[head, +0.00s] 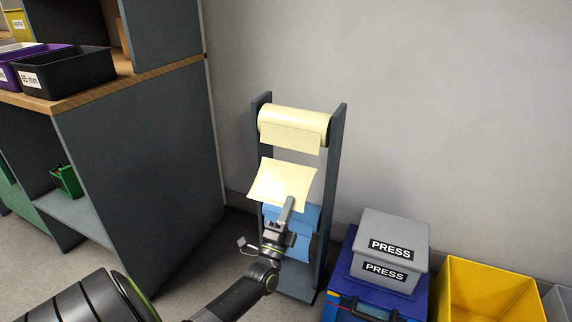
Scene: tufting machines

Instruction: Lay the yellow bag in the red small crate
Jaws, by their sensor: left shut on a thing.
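The yellow bag (281,182) is a thin, pale yellow sheet, held up in front of a roll rack. My left gripper (289,208) is shut on the bag's lower right edge. The bag is tilted and a little bent, with free space between it and the yellow roll above. My right gripper is not in view. No red small crate can be seen in the head view.
The rack (334,170) holds a yellow roll (297,122) on top and blue material (305,217) below. Grey PRESS boxes (391,230) sit on a blue case (345,290), beside a yellow bin (490,290). A shelf unit (150,150) with a black bin (66,75) stands left.

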